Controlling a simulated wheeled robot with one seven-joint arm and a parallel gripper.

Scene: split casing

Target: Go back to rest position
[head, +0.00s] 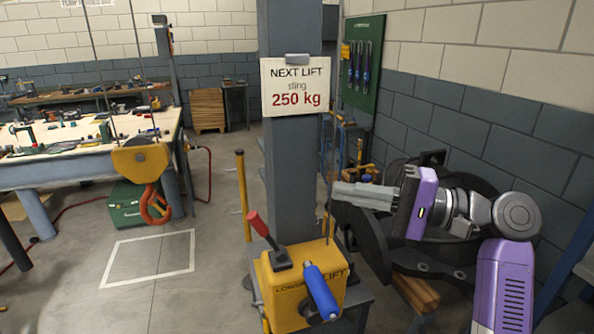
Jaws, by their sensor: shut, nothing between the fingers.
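My gripper (362,196) is on the right side of the head view, at the end of my purple and grey arm. Its grey fingers point left and are shut with nothing between them. The fingertips are a little right of the grey column (289,150), above and behind the yellow hoist box (304,288). I cannot tell how far apart the fingers and the column are in depth. The box carries a red-knobbed lever (258,225) and a blue handle (320,290).
A sign (296,86) reading "NEXT LIFT sling 250 kg" hangs on the column. A yellow pulley block with an orange hook (155,205) hangs at left over a white floor square (150,258). Dark round castings (370,235) stand behind my gripper. A workbench (85,173) stands at far left.

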